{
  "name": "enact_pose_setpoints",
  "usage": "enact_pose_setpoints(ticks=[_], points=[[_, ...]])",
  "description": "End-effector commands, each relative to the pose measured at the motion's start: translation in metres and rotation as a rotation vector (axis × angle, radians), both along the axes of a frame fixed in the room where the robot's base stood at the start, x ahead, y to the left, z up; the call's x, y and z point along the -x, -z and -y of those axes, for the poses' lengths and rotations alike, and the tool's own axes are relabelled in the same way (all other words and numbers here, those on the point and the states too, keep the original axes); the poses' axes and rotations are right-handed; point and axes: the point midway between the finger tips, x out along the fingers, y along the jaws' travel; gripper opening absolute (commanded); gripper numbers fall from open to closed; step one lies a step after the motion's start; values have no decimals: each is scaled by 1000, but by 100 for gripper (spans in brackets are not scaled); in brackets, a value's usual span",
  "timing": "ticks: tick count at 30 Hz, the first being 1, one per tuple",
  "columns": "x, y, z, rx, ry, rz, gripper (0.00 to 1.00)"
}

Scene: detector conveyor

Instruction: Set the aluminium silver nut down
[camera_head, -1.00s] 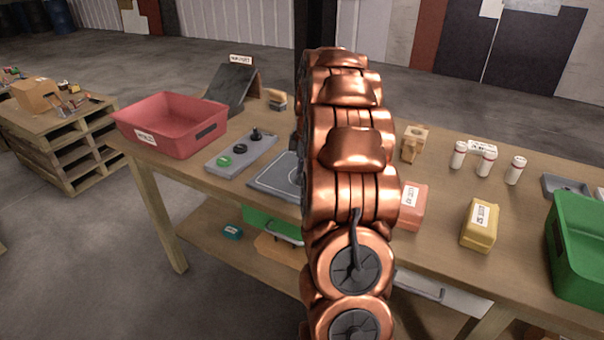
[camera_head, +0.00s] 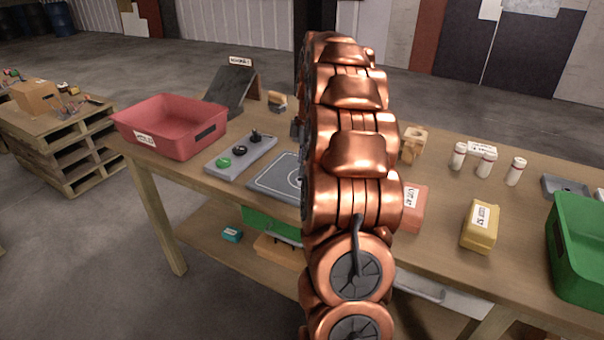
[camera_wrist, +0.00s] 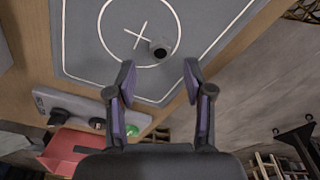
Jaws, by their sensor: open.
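The silver nut (camera_wrist: 160,48) is a small grey ring in the wrist view. It appears to lie on the dark grey mat (camera_wrist: 85,45), inside the white circle and just beside the white cross, touching neither finger. My gripper (camera_wrist: 159,76) is open and empty, with one finger on each side and the nut beyond the fingertips. The mat (camera_head: 268,181) also shows in the head view, partly covered by my copper arm. The nut and the fingers are hidden there.
A grey panel with a green button (camera_head: 238,155) and a red bin (camera_head: 170,127) stand left of the mat. Red (camera_head: 412,208) and yellow (camera_head: 480,225) boxes, white bottles (camera_head: 486,163) and a green bin (camera_head: 580,245) are to the right. A dark sloped board (camera_head: 232,90) stands behind.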

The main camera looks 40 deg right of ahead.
Motion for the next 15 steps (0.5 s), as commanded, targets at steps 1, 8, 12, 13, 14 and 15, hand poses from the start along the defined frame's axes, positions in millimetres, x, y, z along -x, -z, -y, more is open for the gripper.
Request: enact_pose_setpoints(ticks=[1,8,12,13,14,15], points=[[0,-7,1,2,-1,4,52],[3,-40,4,2,-1,1,52],[4,-56,5,0,-1,-1,52],[5,-58,5,0,-1,-1,52],[5,-61,5,1,-1,-1,52],[5,-65,6,2,0,1,52]])
